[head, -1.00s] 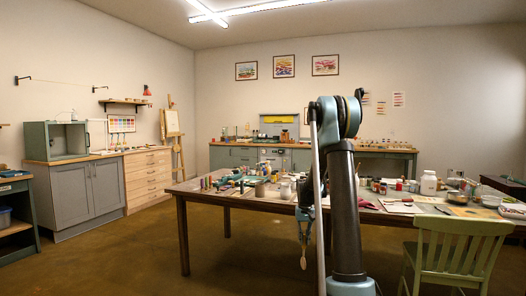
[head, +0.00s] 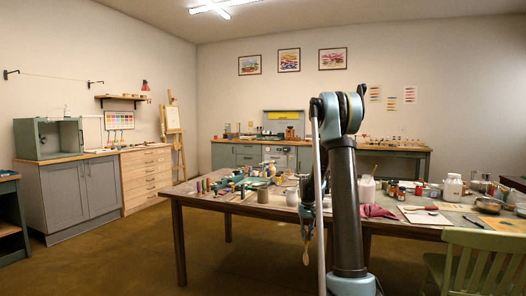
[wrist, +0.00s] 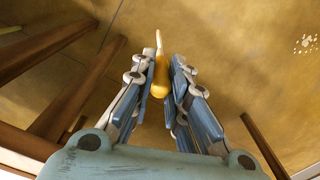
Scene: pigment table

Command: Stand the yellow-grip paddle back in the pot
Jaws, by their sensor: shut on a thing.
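The yellow-grip paddle (wrist: 160,79) is between the fingers of my gripper (wrist: 160,66) in the wrist view, its thin pale end pointing away from the palm. In the head view my gripper (head: 308,226) hangs low in front of the table's near edge, with the paddle (head: 306,254) pointing down from it over the floor. The fingers are shut on the paddle's yellow grip. On the table (head: 230,206), a grey-brown cylindrical pot (head: 263,196) stands near the front edge, left of my arm. Part of the table behind my arm is hidden.
Tubes, jars and tools crowd the table top. A green chair (head: 478,262) is at the right front. Table legs show at left in the wrist view. The floor (head: 110,258) at left is clear.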

